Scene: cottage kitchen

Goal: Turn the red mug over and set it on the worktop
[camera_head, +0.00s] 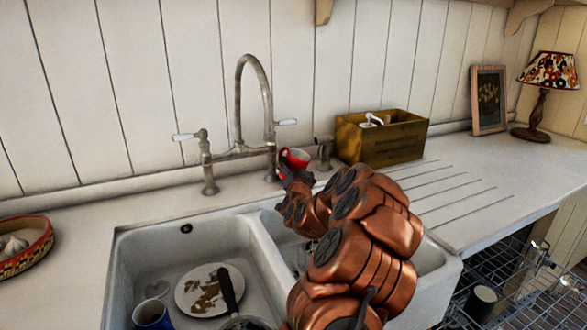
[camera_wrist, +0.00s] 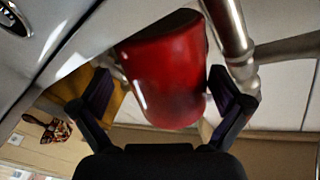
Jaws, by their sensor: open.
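The red mug (camera_head: 295,157) is at the back of the sink, just right of the tap, with a pale inside showing in the head view. My gripper (camera_head: 288,174) is at its near side and hides its lower part. In the wrist view the red mug (camera_wrist: 165,75) lies between the two spread fingers of my gripper (camera_wrist: 165,95). Neither finger clearly presses on it. I cannot tell whether its base touches the worktop (camera_head: 455,190), which runs to the right with drain grooves.
The tap (camera_head: 243,150) stands close beside the mug. A wooden box (camera_head: 385,140) stands to the right, then a picture frame (camera_head: 489,100) and a lamp (camera_head: 545,90). The sink (camera_head: 130,260) holds a dirty plate (camera_head: 196,296) and a blue mug (camera_head: 152,315). The grooved worktop is clear.

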